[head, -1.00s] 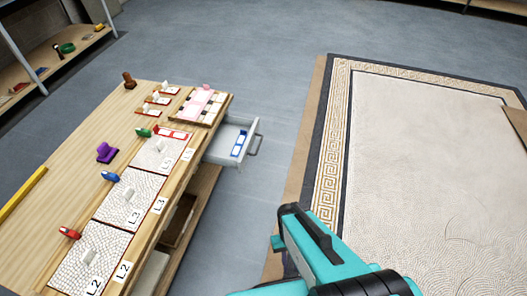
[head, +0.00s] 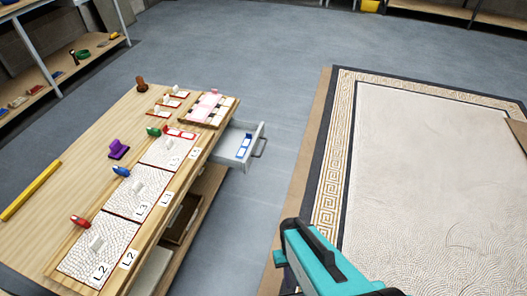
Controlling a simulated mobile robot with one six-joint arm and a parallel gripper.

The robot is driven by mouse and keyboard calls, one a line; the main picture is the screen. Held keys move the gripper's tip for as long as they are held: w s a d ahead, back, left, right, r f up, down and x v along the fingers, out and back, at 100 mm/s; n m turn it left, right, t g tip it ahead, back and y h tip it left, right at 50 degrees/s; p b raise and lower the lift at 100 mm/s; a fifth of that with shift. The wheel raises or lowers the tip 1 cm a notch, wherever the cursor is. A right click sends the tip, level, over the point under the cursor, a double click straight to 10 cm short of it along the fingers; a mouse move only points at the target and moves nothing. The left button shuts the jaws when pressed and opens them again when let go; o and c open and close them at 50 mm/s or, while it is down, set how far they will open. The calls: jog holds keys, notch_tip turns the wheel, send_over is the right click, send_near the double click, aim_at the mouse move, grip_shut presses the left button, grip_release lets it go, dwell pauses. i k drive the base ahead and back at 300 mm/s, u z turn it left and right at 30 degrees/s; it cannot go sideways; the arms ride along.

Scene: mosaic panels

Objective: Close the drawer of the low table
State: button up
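The low wooden table (head: 60,205) stands at the left in the head view. Its white drawer (head: 222,149) is pulled out from the table's right side near the far end. The drawer's dark handle (head: 260,147) faces right. A blue and white item (head: 244,147) lies inside the drawer. A teal part of my arm shows at the bottom, right of the table and well apart from the drawer. My gripper's fingers cannot be made out.
Several mosaic panels (head: 138,192) and small coloured tools lie on the tabletop. A bordered mosaic floor (head: 430,190) fills the right. Grey floor (head: 225,225) lies clear between table and mosaic. A shelf (head: 60,75) stands at the far left.

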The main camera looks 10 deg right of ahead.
aim_at(224, 153)
jog(key=u, duration=0.15)
jog(key=i, duration=0.95)
jog(key=u, duration=0.45)
jog(key=k, duration=0.45)
jog(key=u, duration=0.1)
